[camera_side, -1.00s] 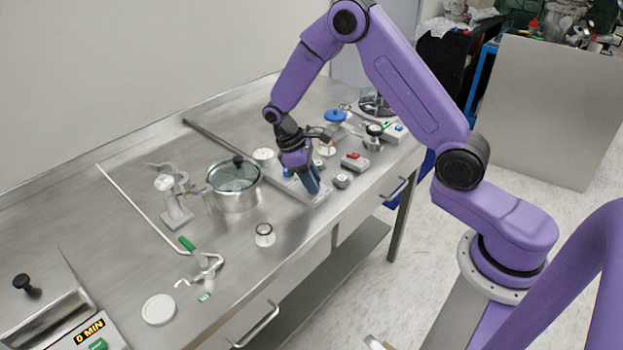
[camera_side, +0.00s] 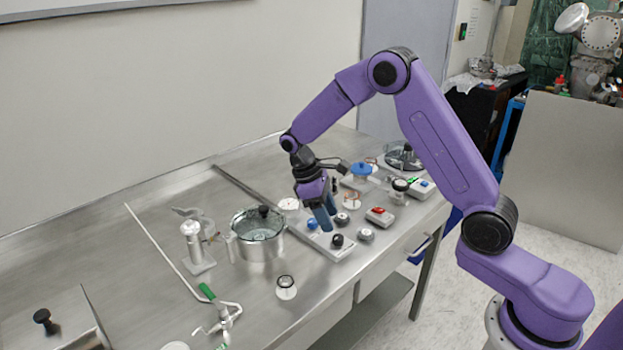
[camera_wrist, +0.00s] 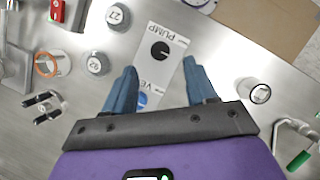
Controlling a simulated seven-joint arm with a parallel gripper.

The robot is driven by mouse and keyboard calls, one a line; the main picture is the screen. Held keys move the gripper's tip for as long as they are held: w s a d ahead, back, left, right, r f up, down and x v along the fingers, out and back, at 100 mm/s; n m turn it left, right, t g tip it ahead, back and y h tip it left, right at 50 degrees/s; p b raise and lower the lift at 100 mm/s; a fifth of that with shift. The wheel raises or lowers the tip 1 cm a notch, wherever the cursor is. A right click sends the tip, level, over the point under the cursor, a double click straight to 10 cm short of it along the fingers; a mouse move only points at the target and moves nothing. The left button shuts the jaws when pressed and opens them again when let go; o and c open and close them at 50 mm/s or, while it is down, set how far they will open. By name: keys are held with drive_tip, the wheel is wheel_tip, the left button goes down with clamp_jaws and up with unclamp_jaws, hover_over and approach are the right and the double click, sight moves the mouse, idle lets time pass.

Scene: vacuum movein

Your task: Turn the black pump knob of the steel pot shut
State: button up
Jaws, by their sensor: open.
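The black pump knob (camera_side: 337,240) sits on a pale panel marked PUMP (camera_wrist: 176,38) in the wrist view, where the knob (camera_wrist: 160,49) shows from above with a small light mark. The blue vent knob (camera_side: 312,224) is on the same panel, and is partly hidden by my gripper in the wrist view. The steel pot (camera_side: 258,248) with a glass lid stands left of the panel. My gripper (camera_side: 328,222) is open and empty, pointing down above the panel. In the wrist view its fingers (camera_wrist: 161,70) are spread wide, with the black knob just beyond their tips, apart from them.
A red-button box (camera_side: 380,216) and round grey pieces (camera_side: 366,235) stand right of the panel. A small black-rimmed jar (camera_side: 286,288) is at the front, and a green-handled metal piece (camera_side: 207,291) lies further left. Bare steel table lies between jar and panel.

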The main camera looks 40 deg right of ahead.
drive_tip(key=v, duration=1.1)
drive_tip(key=shift+r, duration=0.2)
drive_tip(key=shift+w, duration=0.1)
drive_tip(key=s+a+r+n+t, duration=0.1)
drive_tip(key=s+a, duration=0.2)
drive_tip(key=s, duration=0.4)
drive_tip(key=s+a+r+n+t, duration=0.1)
drive_tip(key=s+a+n+t, duration=0.15)
drive_tip(key=s, duration=0.55)
drive_tip(key=s+d+f+n+y, duration=0.1)
drive_tip(key=s+d, duration=0.1)
drive_tip(key=s, duration=0.7)
drive_tip(key=s+d+f+n+y, duration=0.1)
drive_tip(key=s+f+y, duration=0.1)
drive_tip(key=s, duration=0.8)
drive_tip(key=shift+d, duration=0.4)
drive_tip(key=shift+s, duration=0.1)
